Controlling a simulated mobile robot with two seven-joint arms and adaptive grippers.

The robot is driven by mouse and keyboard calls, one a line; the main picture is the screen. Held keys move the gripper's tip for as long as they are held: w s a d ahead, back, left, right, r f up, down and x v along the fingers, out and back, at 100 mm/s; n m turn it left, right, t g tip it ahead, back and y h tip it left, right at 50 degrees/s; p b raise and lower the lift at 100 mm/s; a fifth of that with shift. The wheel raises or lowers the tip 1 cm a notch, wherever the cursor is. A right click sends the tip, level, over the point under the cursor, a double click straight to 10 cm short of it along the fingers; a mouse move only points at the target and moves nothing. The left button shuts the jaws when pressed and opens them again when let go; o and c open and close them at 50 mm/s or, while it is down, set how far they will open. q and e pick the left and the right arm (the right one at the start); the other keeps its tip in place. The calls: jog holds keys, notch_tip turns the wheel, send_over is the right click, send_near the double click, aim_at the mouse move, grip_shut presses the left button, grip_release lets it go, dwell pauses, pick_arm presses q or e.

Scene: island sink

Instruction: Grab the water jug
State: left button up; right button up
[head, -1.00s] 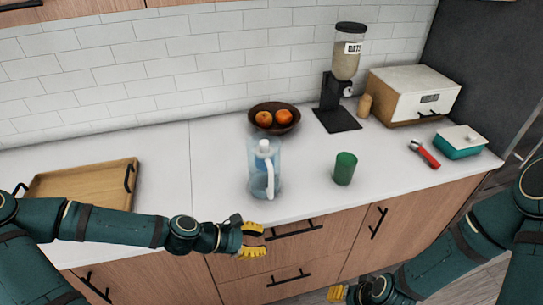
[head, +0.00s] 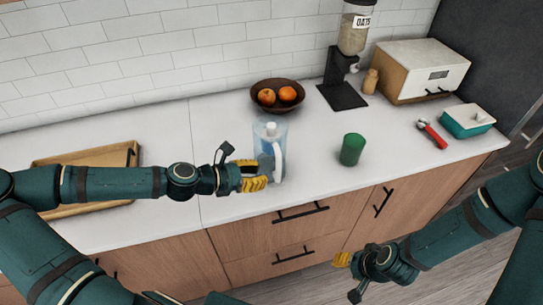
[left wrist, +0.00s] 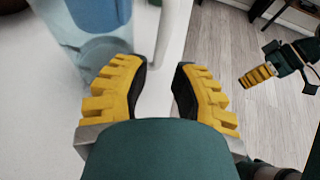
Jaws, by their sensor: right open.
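The water jug (head: 268,133) is clear blue with a white lid and a white handle, and stands upright on the white counter. My left gripper (head: 262,177) is at the jug's front, close to the handle (head: 279,158). In the left wrist view its yellow fingers (left wrist: 160,75) are apart, with the white handle (left wrist: 173,28) just beyond the gap between them. The jug's blue body (left wrist: 88,30) is beside the left finger. I cannot tell whether a finger touches the jug. My right gripper (head: 343,260) is low in front of the cabinets, open and empty.
A green cup (head: 352,149) stands right of the jug, and a brown bowl with oranges (head: 277,106) is behind it. A wooden tray (head: 95,155) lies left, partly behind my left arm. An oats dispenser (head: 345,60), a red-handled tool (head: 433,135) and a teal container (head: 467,122) are further right.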

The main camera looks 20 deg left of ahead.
aim_at(278, 181)
pick_arm(q)
jog(key=shift+f+b+x, duration=0.25)
jog(key=shift+b+x, duration=0.05)
jog(key=shift+x, duration=1.5)
jog(key=shift+f+b+x, duration=0.25)
jog(key=shift+b+x, duration=0.05)
jog(key=shift+x, duration=1.5)
jog(key=shift+s+a, duration=0.1)
jog(key=shift+s, duration=0.05)
grip_shut()
